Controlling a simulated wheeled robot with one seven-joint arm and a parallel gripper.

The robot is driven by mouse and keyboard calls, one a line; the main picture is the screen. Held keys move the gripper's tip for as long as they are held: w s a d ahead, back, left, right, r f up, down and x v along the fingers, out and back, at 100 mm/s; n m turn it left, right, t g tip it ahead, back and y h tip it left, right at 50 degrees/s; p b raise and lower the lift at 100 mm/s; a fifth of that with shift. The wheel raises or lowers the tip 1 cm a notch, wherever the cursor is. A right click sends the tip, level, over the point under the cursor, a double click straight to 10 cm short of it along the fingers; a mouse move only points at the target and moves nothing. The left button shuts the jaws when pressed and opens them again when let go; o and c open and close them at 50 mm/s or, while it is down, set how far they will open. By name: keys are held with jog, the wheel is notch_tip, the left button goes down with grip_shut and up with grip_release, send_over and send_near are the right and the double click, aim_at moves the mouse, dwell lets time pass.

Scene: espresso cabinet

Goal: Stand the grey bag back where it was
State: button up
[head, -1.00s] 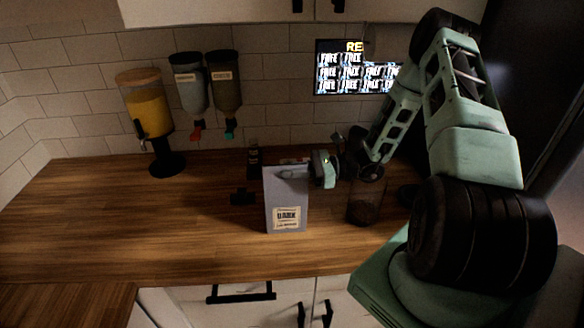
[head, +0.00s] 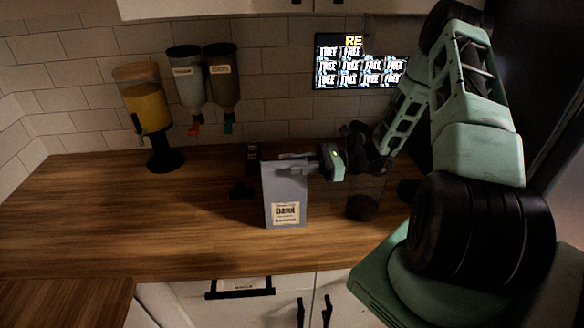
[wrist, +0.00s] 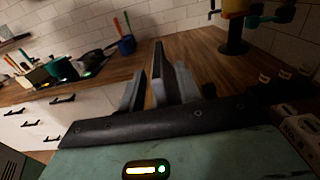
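The grey bag (head: 268,195), with a pale "DARK" label, stands upright on the wooden counter in the head view. My gripper (head: 293,162) reaches in from the right at the height of the bag's top. Its two fingers look spread, one toward the back of the bag's top edge and one toward its front. In the wrist view, the fingers of my gripper (wrist: 160,88) stand apart, with a thin dark upright edge between them that may be the bag's side. I cannot tell whether either finger touches the bag.
A dark see-through canister (head: 363,203) stands just right of the bag, below my wrist. A small dark bottle (head: 254,158) stands behind it. A juice dispenser (head: 148,108) stands at the left. The counter's front left (head: 140,235) is clear.

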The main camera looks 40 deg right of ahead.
jog(key=b+v, duration=0.4)
jog(key=v, duration=0.5)
jog(key=shift+s+d, duration=0.25)
